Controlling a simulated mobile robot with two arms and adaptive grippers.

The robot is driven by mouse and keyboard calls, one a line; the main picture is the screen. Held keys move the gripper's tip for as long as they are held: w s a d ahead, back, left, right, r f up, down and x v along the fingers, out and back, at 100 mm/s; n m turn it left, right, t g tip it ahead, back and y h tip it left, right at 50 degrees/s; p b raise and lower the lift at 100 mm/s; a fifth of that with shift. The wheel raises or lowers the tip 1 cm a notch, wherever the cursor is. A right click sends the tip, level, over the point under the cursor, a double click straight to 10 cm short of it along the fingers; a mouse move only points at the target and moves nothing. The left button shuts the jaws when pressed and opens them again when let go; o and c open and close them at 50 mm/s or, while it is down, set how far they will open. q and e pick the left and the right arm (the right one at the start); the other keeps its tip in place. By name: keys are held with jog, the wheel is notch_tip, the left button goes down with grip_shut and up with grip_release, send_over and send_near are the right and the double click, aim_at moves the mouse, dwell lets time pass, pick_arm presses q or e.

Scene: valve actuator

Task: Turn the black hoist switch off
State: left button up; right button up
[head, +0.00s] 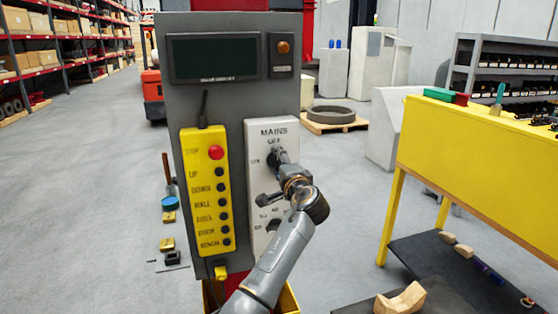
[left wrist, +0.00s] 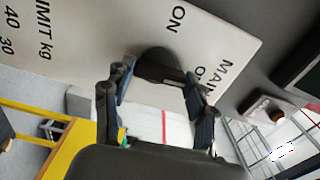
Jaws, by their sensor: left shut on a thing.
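The black hoist switch (head: 277,156) is on the white MAINS plate (head: 258,181), just under the word OFF and right of the word ON. My left gripper (head: 285,164) reaches up to it from below and covers part of it. In the left wrist view the dark switch (left wrist: 158,65) sits between the two fingertips of my left gripper (left wrist: 158,78), which is shut on it. The exact direction of the switch handle is hard to tell. My right gripper is not in view.
A yellow control box (head: 205,190) with a red stop button and several black buttons hangs left of the plate. A second black knob (head: 273,224) is lower on the plate, partly behind my arm. A dark display (head: 215,57) is above. A yellow table (head: 480,150) stands right.

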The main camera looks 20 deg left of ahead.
pick_arm(q)
jog(key=shift+r+m, duration=0.1)
jog(key=shift+m, duration=0.2)
jog(key=o, duration=0.9)
jog(key=shift+o, duration=1.3)
jog(key=shift+w+a, duration=0.1)
jog(key=v, duration=1.2)
